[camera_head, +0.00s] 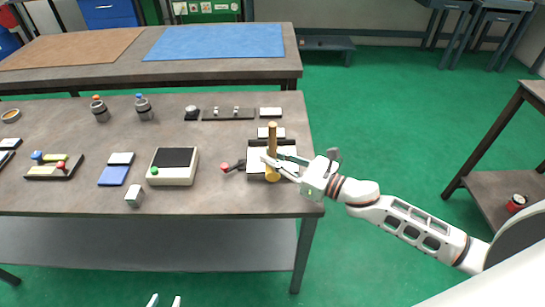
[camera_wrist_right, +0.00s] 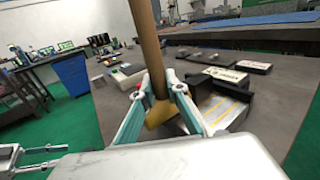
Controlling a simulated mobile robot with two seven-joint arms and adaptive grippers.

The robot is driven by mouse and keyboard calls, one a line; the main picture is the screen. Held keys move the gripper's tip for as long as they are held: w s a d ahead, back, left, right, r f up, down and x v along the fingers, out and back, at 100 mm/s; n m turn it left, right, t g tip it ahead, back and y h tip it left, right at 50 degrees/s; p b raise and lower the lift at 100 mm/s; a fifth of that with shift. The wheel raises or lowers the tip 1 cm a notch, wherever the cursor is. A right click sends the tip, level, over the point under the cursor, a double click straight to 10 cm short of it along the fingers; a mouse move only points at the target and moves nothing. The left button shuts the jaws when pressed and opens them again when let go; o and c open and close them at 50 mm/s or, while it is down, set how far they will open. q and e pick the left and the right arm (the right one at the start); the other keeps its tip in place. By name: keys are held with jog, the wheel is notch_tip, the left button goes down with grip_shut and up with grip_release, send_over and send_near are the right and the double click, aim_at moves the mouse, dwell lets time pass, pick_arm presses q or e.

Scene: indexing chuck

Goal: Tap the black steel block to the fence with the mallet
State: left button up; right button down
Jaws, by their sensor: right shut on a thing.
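My right gripper (camera_head: 277,161) is shut on the mallet (camera_head: 272,141), whose tan handle stands roughly upright. The mallet's yellowish head is low, over the pale plate of the fixture (camera_head: 253,167). In the right wrist view the handle rises between the fingers of my right gripper (camera_wrist_right: 160,92), and the mallet head (camera_wrist_right: 163,113) is just below them. Black parts (camera_wrist_right: 238,100) of the fixture lie right of the mallet there; I cannot tell block from fence. Whether the mallet touches anything is unclear. My left gripper (camera_head: 165,300) shows only two separated fingertips at the bottom edge.
A red-knobbed lever (camera_head: 228,167) juts left of the fixture. A white box with a dark top (camera_head: 173,165) stands further left. A dark rail (camera_head: 228,113) and a pale block (camera_head: 270,113) lie behind. The bench's right edge is close to the fixture.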

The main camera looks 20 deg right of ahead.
jog(key=shift+w+r, duration=0.1)
jog(key=shift+w+d, duration=0.25)
jog(key=shift+w, duration=0.65)
jog(key=shift+s+a, duration=0.15)
jog(key=shift+s, duration=0.5)
jog(key=shift+w, duration=0.25)
